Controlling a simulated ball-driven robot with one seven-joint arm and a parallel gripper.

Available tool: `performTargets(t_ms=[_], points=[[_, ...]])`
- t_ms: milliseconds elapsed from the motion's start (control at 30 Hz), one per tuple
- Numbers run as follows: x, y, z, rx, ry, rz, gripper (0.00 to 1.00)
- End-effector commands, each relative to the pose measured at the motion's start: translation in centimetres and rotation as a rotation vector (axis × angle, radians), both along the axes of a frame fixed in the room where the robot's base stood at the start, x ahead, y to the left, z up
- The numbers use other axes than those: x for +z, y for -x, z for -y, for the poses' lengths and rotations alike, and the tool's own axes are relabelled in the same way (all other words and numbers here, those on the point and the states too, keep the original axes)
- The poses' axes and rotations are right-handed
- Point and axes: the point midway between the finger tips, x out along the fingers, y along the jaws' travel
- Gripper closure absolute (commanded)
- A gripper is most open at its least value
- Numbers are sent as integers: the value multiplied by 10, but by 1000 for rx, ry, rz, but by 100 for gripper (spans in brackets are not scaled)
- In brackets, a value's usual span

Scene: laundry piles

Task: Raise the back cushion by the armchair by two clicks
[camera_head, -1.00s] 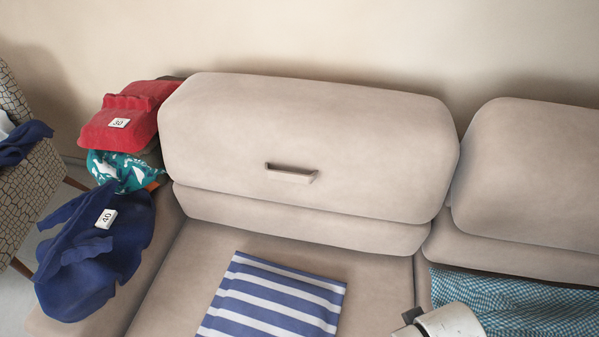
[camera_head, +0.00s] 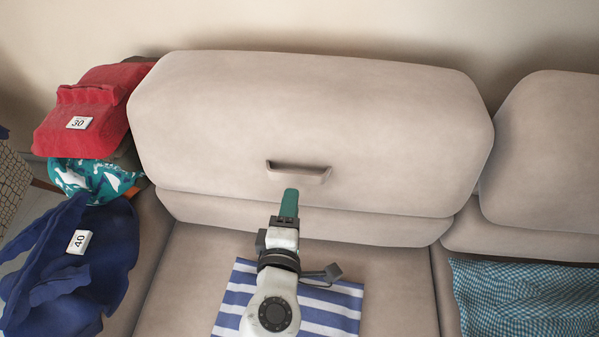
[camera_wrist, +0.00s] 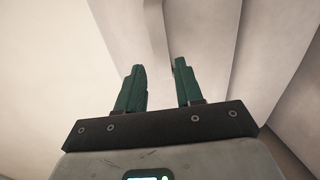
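The back cushion (camera_head: 220,120) on the armchair side of the sofa is beige and padded, with a recessed pull handle (camera_head: 299,173) low on its front. A seam and a lower padded section (camera_head: 250,221) run beneath it. My gripper (camera_head: 289,192) is just below the handle in the head view, with green fingers. In the wrist view my gripper (camera_wrist: 160,72) shows its two fingers apart with nothing between them. A pale strip lies beyond the fingertips there; I cannot tell whether they touch anything.
A blue-and-white striped cloth (camera_head: 335,312) lies on the seat under my arm. A red pile (camera_head: 100,100), a teal cloth (camera_head: 95,178) and a navy garment (camera_head: 105,260) lie at the left. A checked cloth (camera_head: 525,300) is at the right, below the second cushion (camera_head: 550,150).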

Motion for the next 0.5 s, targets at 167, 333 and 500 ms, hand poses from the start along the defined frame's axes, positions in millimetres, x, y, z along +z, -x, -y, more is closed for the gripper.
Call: performTargets(t_ms=[167,333,500], points=[[-6,-33,8,-4,0,0,64],[-12,-60,13,-5,0,-1,64],[-16,-79,17,-4,-3,-2,64]])
